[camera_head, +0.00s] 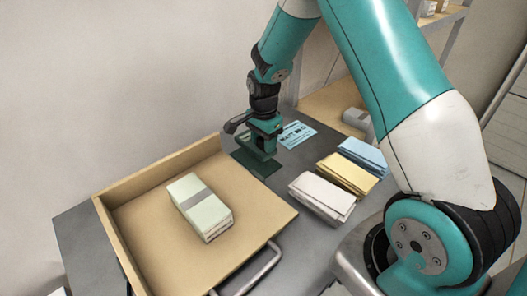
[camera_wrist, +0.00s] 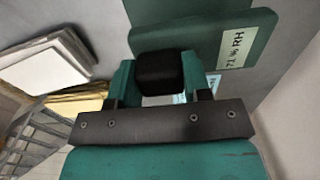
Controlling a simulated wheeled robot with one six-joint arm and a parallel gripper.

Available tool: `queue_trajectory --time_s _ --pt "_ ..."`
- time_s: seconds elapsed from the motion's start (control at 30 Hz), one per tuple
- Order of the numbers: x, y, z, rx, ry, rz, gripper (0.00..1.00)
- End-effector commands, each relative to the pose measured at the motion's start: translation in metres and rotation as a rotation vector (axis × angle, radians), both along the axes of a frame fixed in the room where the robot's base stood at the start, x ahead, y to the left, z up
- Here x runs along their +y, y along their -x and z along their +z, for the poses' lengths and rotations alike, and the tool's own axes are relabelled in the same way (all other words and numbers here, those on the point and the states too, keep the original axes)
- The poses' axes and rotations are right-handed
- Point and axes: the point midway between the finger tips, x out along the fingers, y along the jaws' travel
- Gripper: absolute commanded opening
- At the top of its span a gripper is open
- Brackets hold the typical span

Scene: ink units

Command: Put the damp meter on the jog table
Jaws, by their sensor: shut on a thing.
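The damp meter (camera_head: 256,161) is a dark green, flat-based thing at the back of the grey bench, right of the wooden tray. In the wrist view its dark green body (camera_wrist: 190,40) carries a pale label reading 71 % RH. My gripper (camera_head: 265,127) is shut on its black upper part, which shows between the fingers in the wrist view (camera_wrist: 160,73). I cannot tell whether its base touches the bench. The wooden tray (camera_head: 247,200), with raised walls at its left and back, looks like the jog table. A pale wrapped block (camera_head: 199,206) lies on it.
White (camera_head: 322,198), yellow (camera_head: 347,175) and blue (camera_head: 363,154) paper stacks stand right of the tray. A blue printed card (camera_head: 297,134) lies behind my gripper. A metal handle (camera_head: 250,272) is at the tray's front. The tray's board is bare around the block.

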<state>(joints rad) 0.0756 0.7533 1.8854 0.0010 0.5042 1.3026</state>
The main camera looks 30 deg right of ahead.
Motion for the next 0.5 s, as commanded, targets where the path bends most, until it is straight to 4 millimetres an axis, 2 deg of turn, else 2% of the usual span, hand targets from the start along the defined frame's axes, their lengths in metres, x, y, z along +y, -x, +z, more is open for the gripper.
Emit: queue_trajectory --time_s 0.13,0.33,0.5 --pt "0.000 0.000 -0.012 0.001 0.000 0.001 0.15" --pt "0.000 0.000 -0.040 0.001 0.000 0.001 0.15" --pt "0.000 -0.001 -0.046 -0.003 0.000 0.001 0.15"
